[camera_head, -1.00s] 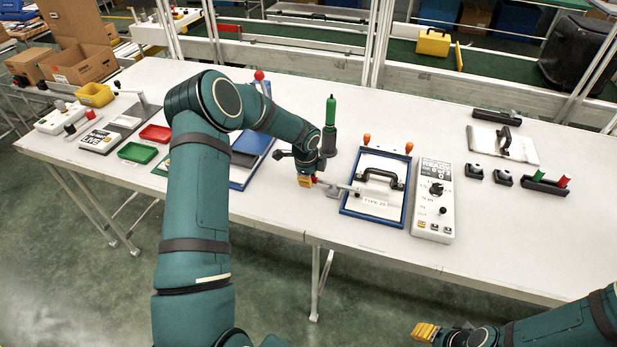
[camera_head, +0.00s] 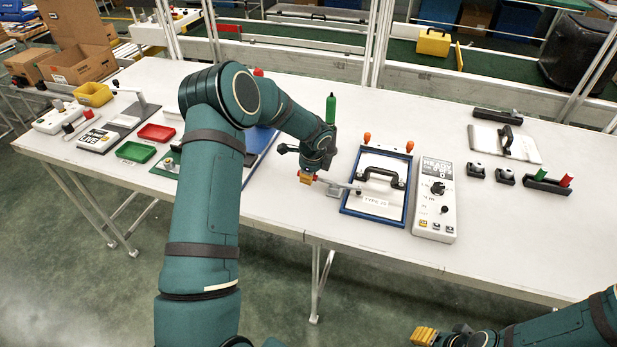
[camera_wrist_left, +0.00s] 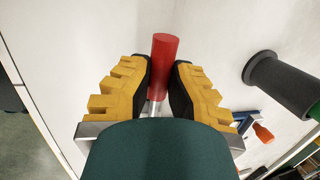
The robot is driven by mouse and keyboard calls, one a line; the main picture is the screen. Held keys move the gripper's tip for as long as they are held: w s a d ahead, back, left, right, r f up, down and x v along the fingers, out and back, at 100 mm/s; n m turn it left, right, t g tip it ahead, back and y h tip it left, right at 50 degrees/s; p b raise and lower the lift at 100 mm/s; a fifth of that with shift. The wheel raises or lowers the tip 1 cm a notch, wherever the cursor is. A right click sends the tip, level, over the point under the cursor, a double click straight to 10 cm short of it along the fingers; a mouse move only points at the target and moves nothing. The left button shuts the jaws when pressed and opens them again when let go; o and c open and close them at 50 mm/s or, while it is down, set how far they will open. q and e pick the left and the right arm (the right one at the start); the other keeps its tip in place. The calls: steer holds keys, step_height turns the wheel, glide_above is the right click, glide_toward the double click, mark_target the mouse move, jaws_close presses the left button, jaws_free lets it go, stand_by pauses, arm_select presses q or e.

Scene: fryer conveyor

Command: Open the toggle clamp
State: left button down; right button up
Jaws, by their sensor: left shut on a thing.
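The toggle clamp (camera_head: 345,187) is a small metal mechanism at the left edge of a blue-framed fixture (camera_head: 349,211) marked "TYPE 25". Its red handle (camera_wrist_left: 165,55) shows in the left wrist view, standing out between the yellow fingers. My left gripper (camera_head: 307,178) is at the clamp's left end, low over the table, and is shut on the red handle; it also fills the left wrist view (camera_wrist_left: 160,88). The head view hides most of the handle behind the gripper. My right gripper (camera_head: 424,336) is at the bottom edge, away from the clamp; its finger gap is unclear.
A green-topped tool (camera_head: 330,108) stands close behind my left gripper. A white control box (camera_head: 434,200) is right of the fixture, and two orange knobs (camera_head: 367,138) rise at its back. A blue panel (camera_head: 258,143) lies left. The table's front strip is clear.

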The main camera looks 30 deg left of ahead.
mark_target(317, 176)
arm_select(q)
steer(key=shift+w+d+r+y+b, duration=0.2)
steer(key=shift+d+r+y+b, duration=0.1)
steer(key=shift+r+y+b, duration=0.4)
steer(key=y, duration=0.1)
steer(key=d+r+y+b, duration=0.1)
steer(key=y, duration=0.1)
steer(key=shift+w+r+m+g, duration=0.1)
steer(key=shift+r+m+g, duration=0.05)
steer(key=shift+m+g, duration=0.2)
steer(key=shift+d+r+g+y, duration=0.25)
steer(key=shift+d+r+y, duration=0.2)
steer(key=shift+y, duration=0.35)
steer(key=y, duration=0.1)
steer(key=d+r+y, duration=0.1)
steer(key=y, duration=0.1)
steer(key=shift+w+d+r+m+g+y, duration=0.25)
steer(key=shift+w+d+g+y, duration=0.05)
steer(key=shift+d, duration=0.05)
steer(key=c, duration=1.1)
jaws_free()
steer(key=shift+r, duration=0.1)
steer(key=shift+o, duration=1.3)
steer(key=shift+a, duration=0.1)
steer(key=v, duration=1.2)
